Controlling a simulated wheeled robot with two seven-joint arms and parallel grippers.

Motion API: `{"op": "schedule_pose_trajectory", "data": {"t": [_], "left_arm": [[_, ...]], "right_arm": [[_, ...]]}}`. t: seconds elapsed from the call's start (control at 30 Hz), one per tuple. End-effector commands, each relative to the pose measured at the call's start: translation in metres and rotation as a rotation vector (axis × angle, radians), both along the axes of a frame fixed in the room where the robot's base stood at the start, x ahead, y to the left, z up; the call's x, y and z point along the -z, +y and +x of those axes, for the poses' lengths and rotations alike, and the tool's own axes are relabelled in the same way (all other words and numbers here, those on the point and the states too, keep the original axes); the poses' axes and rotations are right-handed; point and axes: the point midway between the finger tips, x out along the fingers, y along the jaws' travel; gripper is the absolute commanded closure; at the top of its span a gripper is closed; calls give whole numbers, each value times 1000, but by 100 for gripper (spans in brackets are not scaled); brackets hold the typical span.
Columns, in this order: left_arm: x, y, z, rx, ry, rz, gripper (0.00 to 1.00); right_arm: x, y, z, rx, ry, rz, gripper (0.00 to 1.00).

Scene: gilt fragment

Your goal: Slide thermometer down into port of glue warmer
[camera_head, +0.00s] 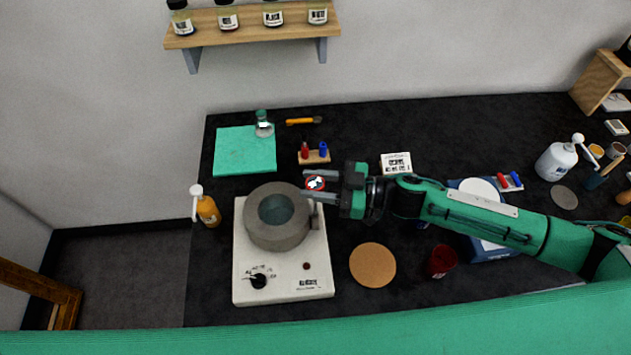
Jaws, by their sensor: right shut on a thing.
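The glue warmer (293,262) is a white square base with a dark knob on its front and a thick grey round pot (277,238) on top. My right gripper (313,186) is just right of the pot's upper right rim. The thermometer's stem is hidden from this view. My left gripper is not in view.
An orange bottle (208,209) stands left of the warmer. Behind it are a green mat (236,152) and a small rack (314,157) with red and blue pieces.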

Motion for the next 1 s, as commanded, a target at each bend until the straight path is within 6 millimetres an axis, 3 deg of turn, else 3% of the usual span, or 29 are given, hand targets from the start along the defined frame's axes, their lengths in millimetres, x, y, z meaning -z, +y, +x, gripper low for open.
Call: {"op": "schedule_pose_trajectory", "data": {"t": [1.0], "left_arm": [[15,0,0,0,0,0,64]], "right_arm": [[27,0,1,0,1,0,87]]}}
